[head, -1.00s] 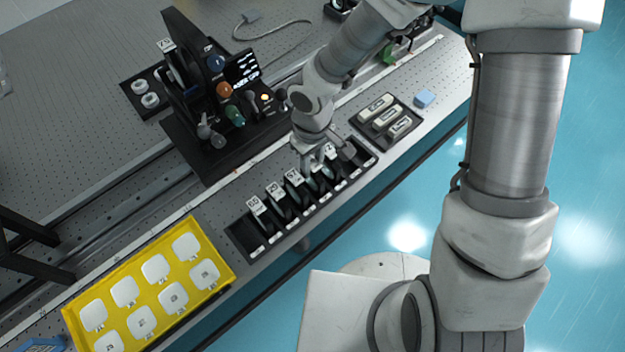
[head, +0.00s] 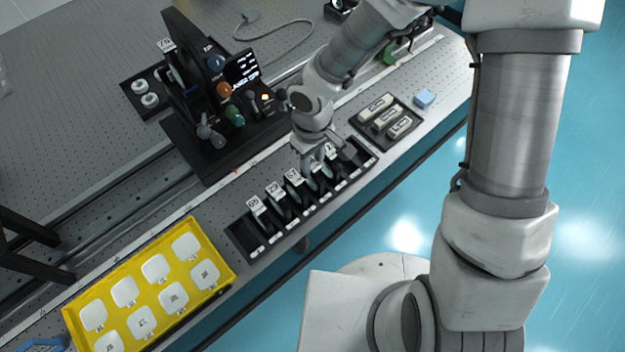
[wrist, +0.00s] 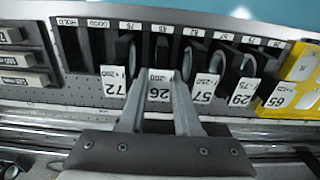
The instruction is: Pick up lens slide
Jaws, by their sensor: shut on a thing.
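A black rack (head: 240,237) holds a row of upright lens slides with white number labels; it also shows in the wrist view (wrist: 75,62). My gripper (head: 316,162) is over the rack's middle-right part. In the wrist view my gripper (wrist: 158,90) has its two fingers on either side of a lens slide (wrist: 159,88), whose label looks like 26, and is shut on it. That slide is still in line with the others, and its lower part is hidden. Neighbouring slides are labelled 72 (wrist: 113,80) on the left and 57 (wrist: 205,87) on the right.
A yellow tray (head: 222,262) with white pieces lies left of the rack. A dark tray (head: 364,134) with several pale blocks and a blue block (head: 424,98) are to the right. A black optical instrument (head: 190,150) stands behind. Neighbouring slides are close to my fingers.

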